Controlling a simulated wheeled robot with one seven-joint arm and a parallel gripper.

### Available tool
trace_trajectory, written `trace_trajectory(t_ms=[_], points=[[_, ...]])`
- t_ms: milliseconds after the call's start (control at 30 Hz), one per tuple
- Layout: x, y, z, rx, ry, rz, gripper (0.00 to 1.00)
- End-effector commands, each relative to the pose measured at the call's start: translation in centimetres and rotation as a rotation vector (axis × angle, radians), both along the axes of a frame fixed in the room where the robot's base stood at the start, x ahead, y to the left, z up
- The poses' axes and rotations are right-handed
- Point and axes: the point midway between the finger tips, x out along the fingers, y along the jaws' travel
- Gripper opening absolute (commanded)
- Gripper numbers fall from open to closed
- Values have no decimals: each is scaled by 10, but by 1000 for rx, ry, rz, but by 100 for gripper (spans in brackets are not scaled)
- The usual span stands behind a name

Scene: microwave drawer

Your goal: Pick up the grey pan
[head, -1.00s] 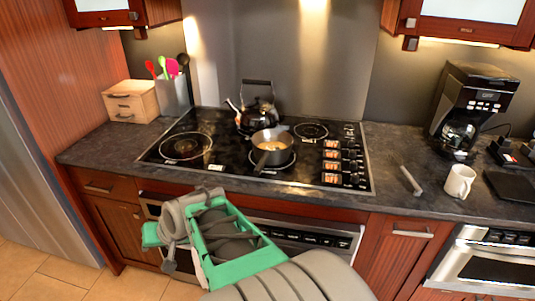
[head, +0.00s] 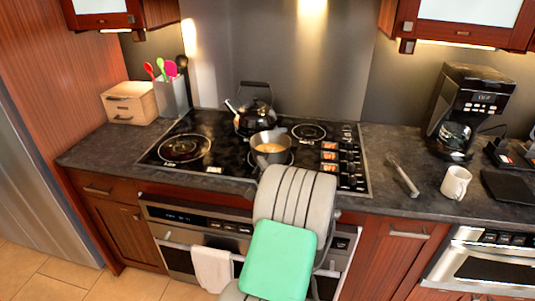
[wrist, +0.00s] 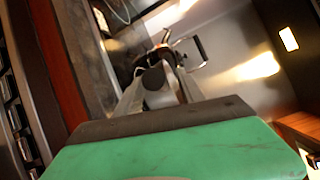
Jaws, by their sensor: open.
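The grey pan (head: 266,157) sits on the cooktop's middle front area in the head view, with yellowish food inside. My arm now covers the burner area just in front of it, and the pan's handle is largely hidden. My gripper (wrist: 158,84) shows in the wrist view beyond the green housing, with its two fingers apart. A dark rounded shape shows between the fingers; I cannot tell whether it is part of the pan. In the head view the fingers are hidden behind my arm.
A black kettle (head: 255,117) stands just behind the pan; its handle also shows in the wrist view (wrist: 201,50). The cooktop (head: 215,140) is otherwise mostly clear. A white mug (head: 455,183) and coffee maker (head: 466,110) stand right. A towel (head: 211,270) hangs below.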

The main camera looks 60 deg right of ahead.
Motion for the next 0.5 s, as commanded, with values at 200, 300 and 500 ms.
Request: trace_trajectory(t_ms=[200,300,500], points=[[7,-5,-1,0,0,0,46],[7,-5,-1,-1,1,0,43],[7,-5,-1,-1,1,0,26]])
